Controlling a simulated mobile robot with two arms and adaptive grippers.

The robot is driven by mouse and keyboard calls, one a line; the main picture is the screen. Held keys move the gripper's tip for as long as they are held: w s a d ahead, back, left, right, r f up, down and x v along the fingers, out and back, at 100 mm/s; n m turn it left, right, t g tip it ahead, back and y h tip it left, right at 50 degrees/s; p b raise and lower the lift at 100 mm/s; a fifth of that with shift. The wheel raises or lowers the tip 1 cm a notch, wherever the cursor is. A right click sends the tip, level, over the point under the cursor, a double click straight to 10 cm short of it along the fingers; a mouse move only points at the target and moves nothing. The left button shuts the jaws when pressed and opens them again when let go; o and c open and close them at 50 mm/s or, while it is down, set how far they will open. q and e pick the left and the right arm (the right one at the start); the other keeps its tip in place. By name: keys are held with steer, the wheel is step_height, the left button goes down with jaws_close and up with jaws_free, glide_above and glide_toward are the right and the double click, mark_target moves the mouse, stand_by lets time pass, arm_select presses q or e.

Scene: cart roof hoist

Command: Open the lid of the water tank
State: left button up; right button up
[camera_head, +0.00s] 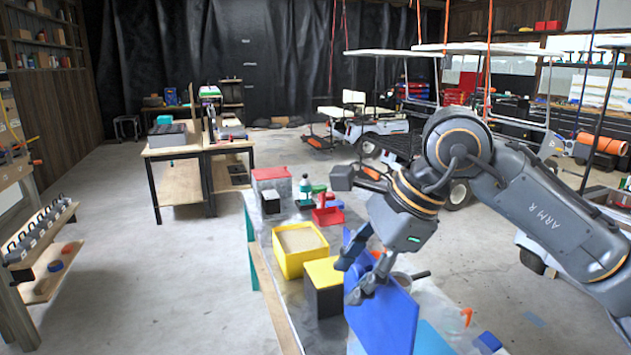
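My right gripper (352,279) reaches down from the right over the workbench. Its two dark fingers are apart, with no object clearly held between them. Beside and behind the fingers is a blue panel (391,322); part of it is hidden by the gripper, and I cannot tell whether it touches a finger. Left of the fingers stands a black box with a yellow top (323,272). No part is clearly recognisable as the water tank or its lid; the blue panel may belong to it, but I cannot tell. My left gripper is out of view.
On the bench, a yellow bin of pale material (291,270), a red container (328,215) and a red-topped box (271,175) stand farther back. A wooden table (175,150) and a white cart (384,128) are beyond. Open concrete floor lies left of the bench.

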stand_by(0.4)
steer(key=shift+r+p, duration=2.65)
steer(key=shift+r, duration=1.45)
steer(key=shift+f, duration=0.1)
